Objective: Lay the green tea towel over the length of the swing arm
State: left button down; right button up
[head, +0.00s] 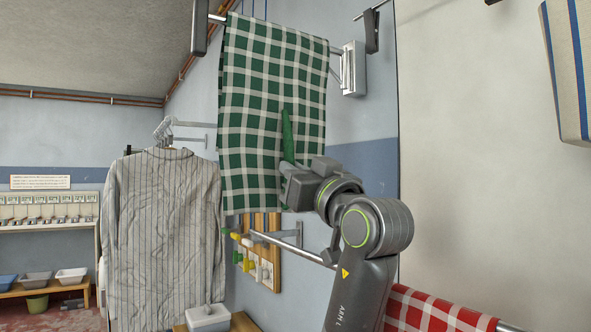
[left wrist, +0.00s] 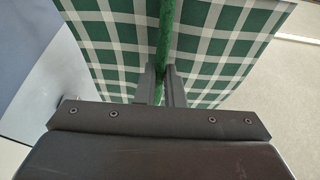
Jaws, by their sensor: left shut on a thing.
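The green and white checked tea towel (head: 262,75) hangs over an upper metal swing arm (head: 335,51), draped along most of its visible length, with its lower part hanging down. The arm's wall mount (head: 353,68) shows to its right. My left gripper (head: 287,165) is in front of the towel's lower half, shut on a narrow green strip that looks like a pinched ridge of the towel. In the left wrist view, the strip runs up from between the fingers (left wrist: 164,85), with the checked cloth (left wrist: 215,40) spread behind. My right gripper is not in view.
A striped shirt (head: 160,220) hangs at left. A lower rail (head: 295,250) passes behind my arm. A red checked cloth (head: 435,312) hangs on a rod at lower right, and a blue-striped cloth (head: 570,70) at upper right.

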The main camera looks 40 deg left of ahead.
pick_arm(q)
jog(key=shift+f, duration=0.2)
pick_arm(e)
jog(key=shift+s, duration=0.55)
pick_arm(q)
jog(key=shift+f+b, duration=0.35)
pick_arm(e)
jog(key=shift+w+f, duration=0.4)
pick_arm(q)
jog(key=c, duration=1.5)
grip_release()
jog(key=shift+o, duration=0.2)
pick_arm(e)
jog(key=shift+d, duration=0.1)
